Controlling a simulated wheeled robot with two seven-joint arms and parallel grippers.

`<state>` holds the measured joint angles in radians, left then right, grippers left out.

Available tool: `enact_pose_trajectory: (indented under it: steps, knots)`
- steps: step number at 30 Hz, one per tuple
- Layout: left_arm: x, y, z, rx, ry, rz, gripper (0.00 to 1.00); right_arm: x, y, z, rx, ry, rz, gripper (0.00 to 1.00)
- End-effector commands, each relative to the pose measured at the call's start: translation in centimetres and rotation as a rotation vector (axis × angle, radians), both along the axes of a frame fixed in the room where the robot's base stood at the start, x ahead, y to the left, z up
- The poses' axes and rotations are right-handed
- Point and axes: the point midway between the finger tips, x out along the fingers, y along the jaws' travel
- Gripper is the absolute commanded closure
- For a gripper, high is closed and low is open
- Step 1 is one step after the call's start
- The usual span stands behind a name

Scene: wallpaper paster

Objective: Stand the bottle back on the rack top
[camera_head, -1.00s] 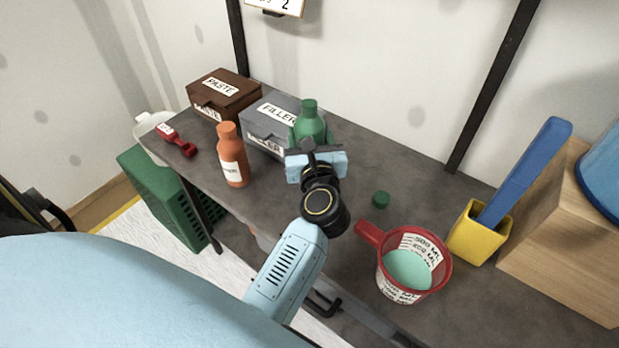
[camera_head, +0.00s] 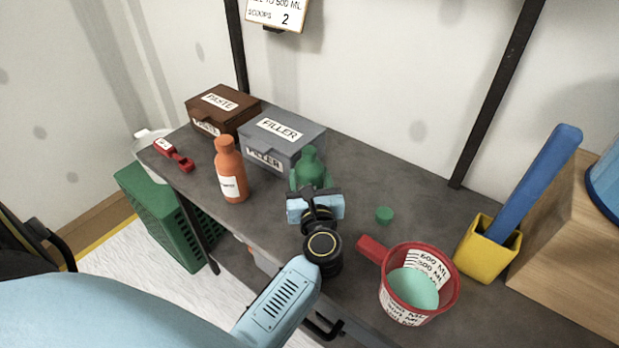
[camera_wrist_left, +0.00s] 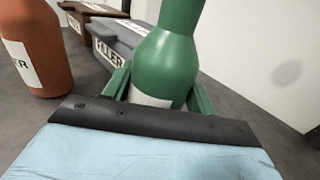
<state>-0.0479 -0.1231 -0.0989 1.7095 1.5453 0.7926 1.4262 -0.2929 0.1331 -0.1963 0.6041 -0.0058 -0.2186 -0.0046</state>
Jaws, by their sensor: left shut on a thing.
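A green bottle (camera_head: 310,165) is held between the fingers of my left gripper (camera_head: 311,184), beyond the wrist, over the grey rack top (camera_head: 265,208). In the left wrist view the green bottle (camera_wrist_left: 168,62) stands roughly upright between two green fingers (camera_wrist_left: 160,98), with part of a white label low on it. Its base is hidden behind the gripper, so I cannot tell whether it touches the rack top. An orange bottle (camera_head: 230,172) with a white label stands on the rack top to the left. My right gripper is not in view.
A grey FILLER box (camera_head: 300,146) is close behind the green bottle, with a brown PASTE box (camera_head: 225,104) farther left. A green cap (camera_head: 384,215), red measuring cup (camera_head: 372,247) and yellow holder (camera_head: 480,262) are to the right. A red tool (camera_head: 175,156) lies at the left end.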

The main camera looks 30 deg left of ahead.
Motion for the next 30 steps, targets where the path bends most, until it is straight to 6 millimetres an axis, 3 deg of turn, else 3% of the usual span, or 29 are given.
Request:
enact_pose_trajectory:
  steps: [2, 3, 7, 19, 30]
  knots:
    - [0.0, 0.0, -0.2, 0.001, -0.002, 0.0, 0.79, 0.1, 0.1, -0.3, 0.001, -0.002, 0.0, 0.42]
    - [0.0, 0.0, -0.2, 0.0, 0.0, 0.0, 0.39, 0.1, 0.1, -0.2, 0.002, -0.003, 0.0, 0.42]
    - [0.0, 0.0, -0.2, 0.0, 0.0, 0.0, 0.22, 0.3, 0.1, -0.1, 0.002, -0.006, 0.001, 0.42]
    - [0.0, 0.0, 0.5, 0.001, 0.001, 0.0, 0.22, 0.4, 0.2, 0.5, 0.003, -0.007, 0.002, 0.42]
    - [-5.9, -5.0, 0.1, -0.004, 0.003, 0.0, 0.22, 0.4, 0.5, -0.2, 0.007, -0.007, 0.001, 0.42]
